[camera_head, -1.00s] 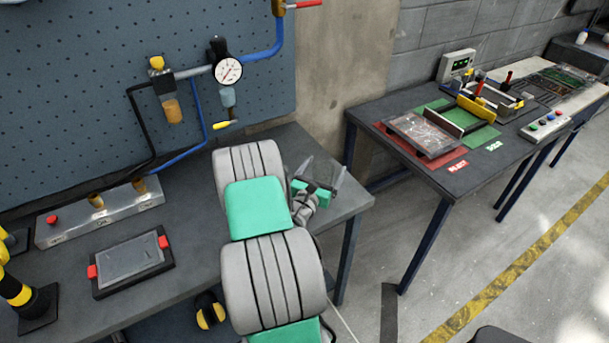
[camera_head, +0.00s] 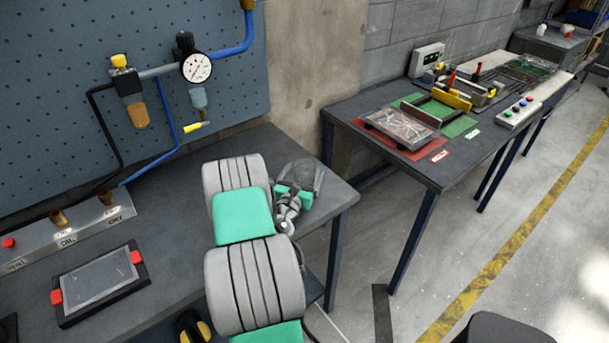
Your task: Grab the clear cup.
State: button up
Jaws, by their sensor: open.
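I cannot pick out a clear cup for certain in the head view. My gripper (camera_head: 303,175) is over the right end of the near grey bench (camera_head: 255,150), at the end of my grey and green arm. Its dark fingers point away from me and stand apart. I see nothing held between them, but the fingers are small and partly overlap. Small white and red-capped items (camera_head: 567,30) stand on a far surface at the top right, too small to identify.
A framed panel with red clips (camera_head: 100,285) lies on the near bench. A gauge (camera_head: 196,66) and pipes hang on the pegboard. A second table (camera_head: 470,150) carries a clear-topped tray (camera_head: 400,128) and a button box (camera_head: 519,113). Open floor lies right of it.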

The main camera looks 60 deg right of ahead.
jog(key=d, duration=0.2)
jog(key=shift+w+d, duration=0.15)
jog(key=shift+d, duration=0.2)
jog(key=shift+c, duration=0.3)
jog(key=c, duration=1.4)
